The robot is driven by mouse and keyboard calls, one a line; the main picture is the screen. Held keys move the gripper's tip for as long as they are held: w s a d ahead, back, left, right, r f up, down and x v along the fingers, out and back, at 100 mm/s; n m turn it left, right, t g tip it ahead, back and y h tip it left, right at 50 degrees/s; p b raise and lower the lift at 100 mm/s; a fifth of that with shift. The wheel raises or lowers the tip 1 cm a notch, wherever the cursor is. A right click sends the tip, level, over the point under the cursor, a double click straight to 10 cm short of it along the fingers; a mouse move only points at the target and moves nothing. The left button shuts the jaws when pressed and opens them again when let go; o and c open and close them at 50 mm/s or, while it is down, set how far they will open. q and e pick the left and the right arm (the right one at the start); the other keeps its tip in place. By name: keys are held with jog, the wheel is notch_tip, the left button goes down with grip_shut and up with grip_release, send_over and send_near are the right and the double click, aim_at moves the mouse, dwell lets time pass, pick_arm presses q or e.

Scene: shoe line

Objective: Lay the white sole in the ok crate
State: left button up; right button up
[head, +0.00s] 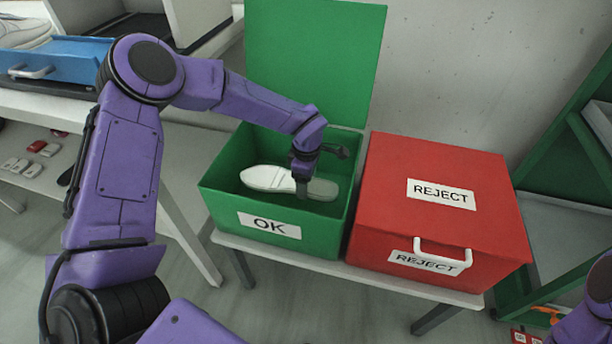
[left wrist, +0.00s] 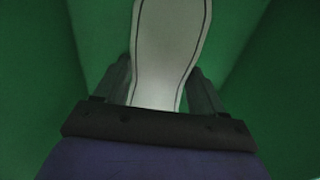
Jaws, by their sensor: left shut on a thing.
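The white sole (head: 268,179) is inside the green OK crate (head: 221,203), whose lid stands open at the back. My left gripper (head: 302,188) reaches down into the crate and is shut on the sole near its middle, covering part of it. In the left wrist view the sole (left wrist: 168,50) runs up between the two fingers of my left gripper (left wrist: 155,88), with green crate walls around it. I cannot tell whether the sole touches the crate floor. My right gripper is out of view; only a piece of my right arm shows at the lower right.
A closed red REJECT crate (head: 440,166) stands right beside the OK crate on a white bench (head: 330,268). A blue drawer or tray (head: 62,62) with a white handle is at the upper left. A green shelf frame (head: 560,160) stands at the far right.

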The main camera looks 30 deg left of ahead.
pick_arm(q)
jog(key=shift+f+b, duration=1.3)
jog(key=shift+f, duration=1.65)
jog(key=o, duration=1.3)
notch_tip(320, 180, up, 11)
jog(key=p, duration=0.2)
jog(key=shift+f+p, duration=0.2)
jog(key=shift+p, duration=0.1)
